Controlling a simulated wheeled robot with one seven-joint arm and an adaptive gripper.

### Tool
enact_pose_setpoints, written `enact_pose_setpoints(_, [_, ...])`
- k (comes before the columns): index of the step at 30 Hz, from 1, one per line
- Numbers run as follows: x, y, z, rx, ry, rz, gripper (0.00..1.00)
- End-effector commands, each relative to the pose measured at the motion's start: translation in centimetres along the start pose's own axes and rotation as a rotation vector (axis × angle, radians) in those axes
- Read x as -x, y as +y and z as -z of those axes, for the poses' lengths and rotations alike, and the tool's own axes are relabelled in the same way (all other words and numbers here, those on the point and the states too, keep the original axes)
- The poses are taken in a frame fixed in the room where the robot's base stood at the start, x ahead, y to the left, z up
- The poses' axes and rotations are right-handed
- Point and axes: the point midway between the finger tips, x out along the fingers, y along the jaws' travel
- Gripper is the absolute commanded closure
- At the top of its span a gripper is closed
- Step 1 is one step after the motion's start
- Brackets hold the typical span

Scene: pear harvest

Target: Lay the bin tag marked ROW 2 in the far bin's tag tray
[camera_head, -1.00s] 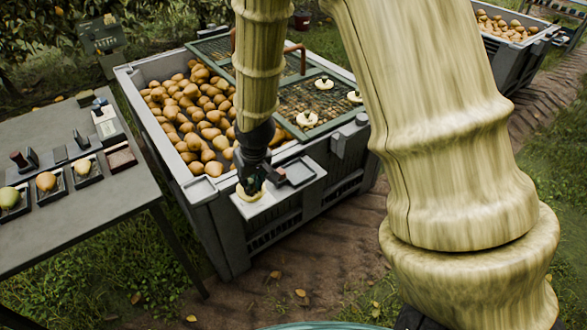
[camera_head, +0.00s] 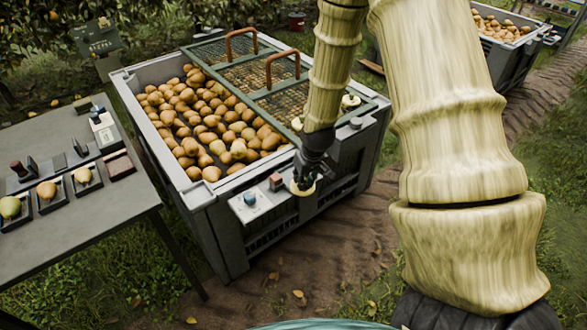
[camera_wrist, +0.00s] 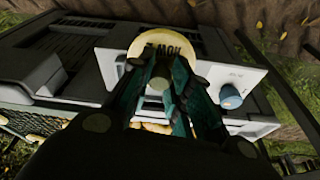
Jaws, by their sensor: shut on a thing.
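My gripper (camera_head: 307,172) is shut on a round cream bin tag (camera_wrist: 160,42). The tag's dark lettering is upside down in the wrist view and reads ROW; the figure beside it is partly unclear. The tag also shows under my fingertips in the head view (camera_head: 302,189), by the right part of the near bin's front shelf (camera_head: 246,213). The far bin (camera_head: 505,57), full of pears, stands at the upper right. A small ledge (camera_head: 550,37) shows at its right end; I cannot make out its tray.
The near bin (camera_head: 200,195) holds pears under a partly covering mesh lid with brown handles (camera_head: 283,58). Pale round pieces (camera_head: 297,123) lie on the lid. The shelf carries a blue knob (camera_head: 250,199) and a small reddish block (camera_head: 276,181). A grey table (camera_head: 85,235) stands left.

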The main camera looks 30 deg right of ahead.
Motion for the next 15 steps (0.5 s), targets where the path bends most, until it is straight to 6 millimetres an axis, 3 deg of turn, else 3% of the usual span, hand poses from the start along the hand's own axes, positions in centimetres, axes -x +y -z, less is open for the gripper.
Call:
enact_pose_setpoints(9, [-2.2,0.9,6.1,-0.001,0.003,0.001,1.0])
enact_pose_setpoints(15, [-3.2,1.3,8.5,-0.001,0.0,0.0,1.0])
